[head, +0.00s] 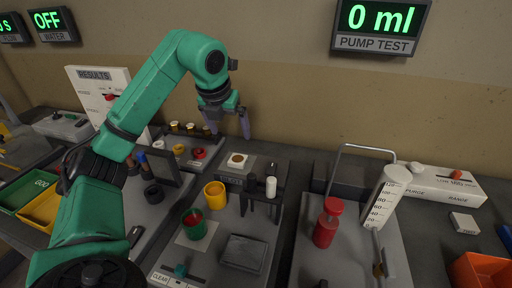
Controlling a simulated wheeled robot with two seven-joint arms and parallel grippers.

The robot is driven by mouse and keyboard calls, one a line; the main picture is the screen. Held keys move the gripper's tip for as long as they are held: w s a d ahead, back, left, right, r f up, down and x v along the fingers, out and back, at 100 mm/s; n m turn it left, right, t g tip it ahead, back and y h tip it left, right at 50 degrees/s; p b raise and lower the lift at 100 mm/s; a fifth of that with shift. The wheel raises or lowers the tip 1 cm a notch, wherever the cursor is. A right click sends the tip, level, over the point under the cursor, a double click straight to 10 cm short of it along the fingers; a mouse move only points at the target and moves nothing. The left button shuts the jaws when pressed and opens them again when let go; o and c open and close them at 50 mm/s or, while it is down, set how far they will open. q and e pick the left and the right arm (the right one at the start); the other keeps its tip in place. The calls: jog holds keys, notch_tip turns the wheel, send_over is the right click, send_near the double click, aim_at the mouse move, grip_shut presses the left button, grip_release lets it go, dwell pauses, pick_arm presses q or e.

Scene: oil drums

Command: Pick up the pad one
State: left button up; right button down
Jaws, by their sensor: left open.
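My left gripper (227,122) hangs fingers-down above the back of the bench, open, with nothing between its fingers. Below it and slightly right, a round brown piece (237,159) lies on a pale square on a dark block. To the left, a yellow round piece (179,149) and a red one (199,153) sit on a grey tray, with several small brown-topped cups (190,128) behind them. I cannot tell which of these is pad one; no label for it is readable. My right gripper is not in view.
A yellow cup (215,195), a green cup (194,223) and a white-topped post (271,187) stand in front. A red bottle (327,223) and a graduated cylinder (386,198) stand on the right tray. A white results board (98,92) rises behind my left arm.

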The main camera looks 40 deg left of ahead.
pick_arm(q)
send_near(237, 159)
jog(key=shift+f, duration=0.5)
jog(key=x, duration=0.7)
jog(key=shift+w+r+p, duration=0.1)
jog(key=shift+p, duration=0.25)
jog(key=shift+w+f, duration=0.15)
jog(key=shift+f, duration=0.1)
jog(key=c, duration=1.4)
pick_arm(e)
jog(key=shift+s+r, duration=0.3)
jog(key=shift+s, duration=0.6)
pick_arm(q)
jog(key=shift+r, duration=0.15)
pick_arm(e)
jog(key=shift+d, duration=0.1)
